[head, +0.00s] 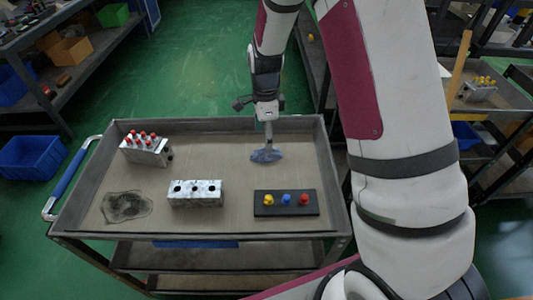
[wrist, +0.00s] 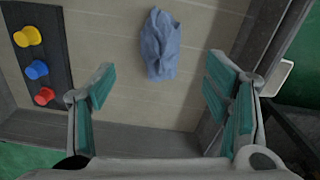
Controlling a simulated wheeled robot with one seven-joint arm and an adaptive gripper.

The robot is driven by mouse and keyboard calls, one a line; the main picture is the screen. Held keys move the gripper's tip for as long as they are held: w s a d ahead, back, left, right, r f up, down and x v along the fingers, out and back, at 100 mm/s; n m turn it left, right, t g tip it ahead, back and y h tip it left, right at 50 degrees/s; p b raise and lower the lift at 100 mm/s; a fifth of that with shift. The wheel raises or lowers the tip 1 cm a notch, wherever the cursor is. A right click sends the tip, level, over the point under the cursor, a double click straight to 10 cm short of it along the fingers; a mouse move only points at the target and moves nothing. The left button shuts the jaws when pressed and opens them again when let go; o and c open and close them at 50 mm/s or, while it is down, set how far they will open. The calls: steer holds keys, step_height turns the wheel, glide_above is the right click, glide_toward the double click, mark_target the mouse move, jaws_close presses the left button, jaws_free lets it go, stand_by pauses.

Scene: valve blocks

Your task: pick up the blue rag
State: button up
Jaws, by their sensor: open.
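The blue rag (head: 266,155) lies crumpled on the cart's top tray, towards the back right. It also shows in the wrist view (wrist: 159,46), at the top centre, beyond my fingertips. My gripper (head: 268,134) is over the back right part of the tray, just behind and above the rag in the head view. In the wrist view my gripper (wrist: 160,82) is open, with its teal-padded fingers wide apart and nothing between them. The rag looks free of both fingers. The exact height of the fingers above the tray cannot be told.
The cart tray (head: 230,128) has raised edges. On it are a black board (head: 286,211) with yellow, blue and red knobs, a valve block (head: 196,193) with dark holes, a block with red knobs (head: 146,148) and a dark stained cloth (head: 126,206). Free surface surrounds the rag.

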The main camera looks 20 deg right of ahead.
steer(key=shift+d+f, duration=0.2)
steer(key=shift+f, duration=3.05)
steer(key=c, duration=1.2)
